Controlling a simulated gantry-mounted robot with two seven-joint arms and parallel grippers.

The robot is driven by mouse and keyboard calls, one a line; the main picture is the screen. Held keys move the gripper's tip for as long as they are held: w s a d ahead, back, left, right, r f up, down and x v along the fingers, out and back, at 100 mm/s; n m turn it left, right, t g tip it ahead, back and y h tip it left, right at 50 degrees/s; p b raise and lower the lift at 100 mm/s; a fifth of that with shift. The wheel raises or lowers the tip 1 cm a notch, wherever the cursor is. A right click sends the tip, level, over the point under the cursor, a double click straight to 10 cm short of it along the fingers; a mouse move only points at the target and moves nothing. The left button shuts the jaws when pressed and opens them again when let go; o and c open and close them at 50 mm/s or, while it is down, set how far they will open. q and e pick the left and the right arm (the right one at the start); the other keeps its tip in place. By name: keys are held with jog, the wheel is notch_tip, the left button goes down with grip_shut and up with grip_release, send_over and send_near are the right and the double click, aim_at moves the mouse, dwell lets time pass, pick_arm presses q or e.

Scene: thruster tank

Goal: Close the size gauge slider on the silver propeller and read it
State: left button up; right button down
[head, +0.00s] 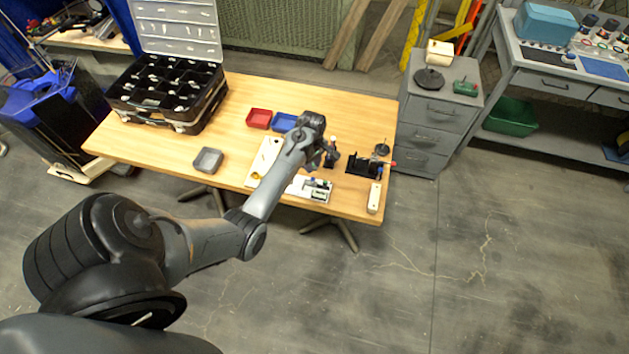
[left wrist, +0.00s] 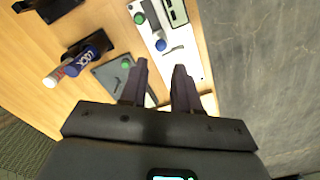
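My left gripper (head: 328,157) reaches over the right half of the wooden table in the head view. In the left wrist view its two dark fingers (left wrist: 160,68) stand apart with nothing seen between them. A white panel (left wrist: 191,52) with a green knob and a blue knob lies just beyond the fingertips. A grey plate (left wrist: 109,75) with a dark part and green spots lies beside the left finger. I cannot make out the silver propeller or the size gauge slider for certain in either view. My right gripper is not in view.
On the table (head: 218,131) are an open black compartment case (head: 168,125), a grey tray (head: 208,160), a red tray (head: 259,118), a blue tray (head: 284,122) and a black fixture (head: 362,167).

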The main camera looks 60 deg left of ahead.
aim_at(313, 178)
pick_arm(q)
notch_tip(313, 178, down, 9)
jog(key=shift+f+b, duration=0.15)
jog(key=shift+b, duration=0.55)
grip_shut()
